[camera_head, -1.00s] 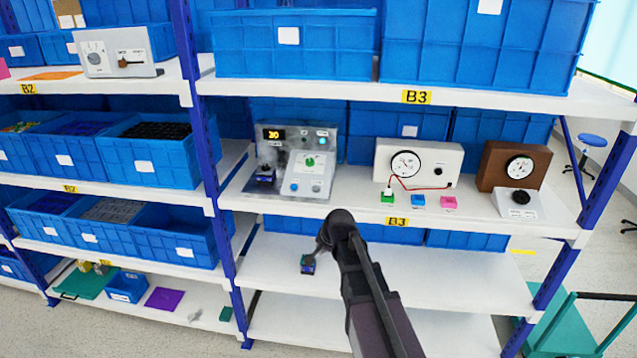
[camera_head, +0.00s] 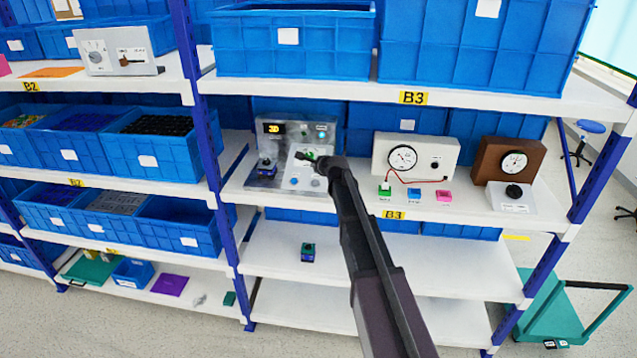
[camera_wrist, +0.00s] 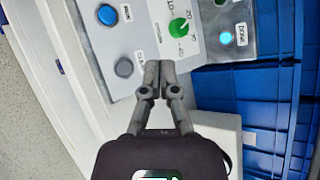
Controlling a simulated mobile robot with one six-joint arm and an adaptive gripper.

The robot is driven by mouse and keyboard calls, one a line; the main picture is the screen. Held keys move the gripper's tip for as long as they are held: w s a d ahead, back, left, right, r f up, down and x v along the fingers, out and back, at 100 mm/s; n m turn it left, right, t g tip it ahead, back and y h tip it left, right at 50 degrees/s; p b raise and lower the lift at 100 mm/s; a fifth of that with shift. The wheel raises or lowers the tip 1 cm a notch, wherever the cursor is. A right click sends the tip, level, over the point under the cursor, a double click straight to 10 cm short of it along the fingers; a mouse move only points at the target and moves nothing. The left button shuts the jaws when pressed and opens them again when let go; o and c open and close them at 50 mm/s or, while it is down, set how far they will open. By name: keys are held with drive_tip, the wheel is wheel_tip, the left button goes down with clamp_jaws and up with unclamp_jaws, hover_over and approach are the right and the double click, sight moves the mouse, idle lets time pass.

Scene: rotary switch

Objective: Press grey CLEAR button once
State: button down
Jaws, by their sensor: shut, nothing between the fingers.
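The grey button (camera_wrist: 124,67) shows in the wrist view on the sloped white panel, with a partly hidden label beside it. It lies to the left of my fingertips. In the head view it is small, near the lower right of the panel. My gripper (camera_wrist: 158,78) is shut and empty; its tips are near the panel between the grey button and the green knob (camera_wrist: 178,26). In the head view my gripper (camera_head: 308,157) is in front of the panel at knob height. I cannot tell whether it touches.
A blue button (camera_wrist: 107,14) sits beside the grey one on the panel. The metal box carries a yellow display (camera_head: 273,128). A white gauge box (camera_head: 386,150) with a red wire and a brown gauge box (camera_head: 489,158) stand to the right on the shelf.

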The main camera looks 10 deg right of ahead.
sight(314, 180)
drive_tip(key=shift+f, duration=0.1)
drive_tip(key=w+f+b, duration=0.1)
drive_tip(key=f+b, duration=0.3)
drive_tip(key=w+f+b, duration=0.1)
drive_tip(key=f+b, duration=0.2)
drive_tip(key=shift+w+d, duration=0.35)
drive_tip(key=shift+d, duration=0.05)
drive_tip(key=shift+w+d+f+b, duration=0.1)
drive_tip(key=shift+w+f+b, duration=0.1)
drive_tip(key=shift+f+b, duration=0.35)
drive_tip(key=shift+w+f, duration=0.1)
idle(1.3)
drive_tip(key=shift+w+f+b, duration=0.25)
drive_tip(key=shift+b, duration=0.15)
drive_tip(key=shift+w+d+f+b, duration=0.1)
drive_tip(key=shift+w+f+b, duration=0.05)
drive_tip(key=shift+f+b, duration=0.25)
idle(1.0)
drive_tip(key=shift+r, duration=0.2)
drive_tip(key=shift+s+r+p, duration=0.3)
drive_tip(key=shift+r+p, duration=0.3)
drive_tip(key=shift+p, duration=0.2)
drive_tip(key=shift+r, duration=0.1)
